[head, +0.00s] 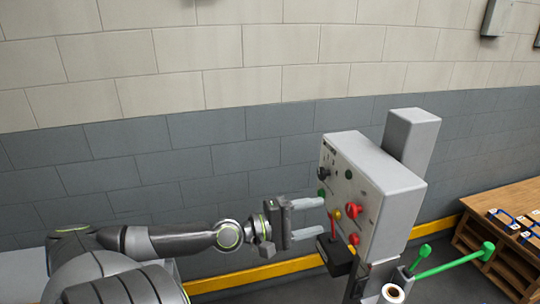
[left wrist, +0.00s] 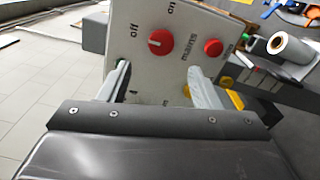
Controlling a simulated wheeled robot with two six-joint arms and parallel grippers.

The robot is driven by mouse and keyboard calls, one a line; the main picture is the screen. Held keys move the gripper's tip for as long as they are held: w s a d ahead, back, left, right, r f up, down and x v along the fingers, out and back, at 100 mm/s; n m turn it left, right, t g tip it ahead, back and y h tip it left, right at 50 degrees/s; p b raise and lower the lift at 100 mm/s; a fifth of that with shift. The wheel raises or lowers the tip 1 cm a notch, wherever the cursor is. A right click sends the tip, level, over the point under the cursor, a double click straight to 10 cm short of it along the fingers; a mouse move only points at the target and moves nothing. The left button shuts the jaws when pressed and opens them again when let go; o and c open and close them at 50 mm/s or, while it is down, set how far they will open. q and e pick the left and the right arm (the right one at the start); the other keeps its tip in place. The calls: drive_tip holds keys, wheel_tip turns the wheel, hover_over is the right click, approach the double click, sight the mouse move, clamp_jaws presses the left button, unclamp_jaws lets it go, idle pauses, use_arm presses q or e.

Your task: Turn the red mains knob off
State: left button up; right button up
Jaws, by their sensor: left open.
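The red mains knob (head: 353,211) is on the front face of the grey control box (head: 398,190). In the left wrist view the knob (left wrist: 160,43) shows a white mark on its left side, with the words "mains" and "off" printed near it. My left gripper (head: 322,216) is open in front of the panel, its two fingers pointing at it. In the left wrist view the fingers (left wrist: 159,70) lie on either side, below the knob, with nothing between them. I cannot tell whether they touch the panel. My right gripper is not in view.
A red button (left wrist: 213,48) sits right of the knob. A black box with a red-handled lever (head: 333,225) juts out below the panel. A green-knobbed lever (head: 455,262) and a white roll (head: 392,293) are at lower right, near a wooden bench (head: 505,205). A brick wall stands behind.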

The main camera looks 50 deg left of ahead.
use_arm(q)
drive_tip(key=p+v, duration=0.1)
drive_tip(key=v, duration=0.8)
drive_tip(key=shift+s+p, duration=0.3)
drive_tip(key=shift+s, duration=0.15)
drive_tip(key=shift+f, duration=0.1)
idle(0.4)
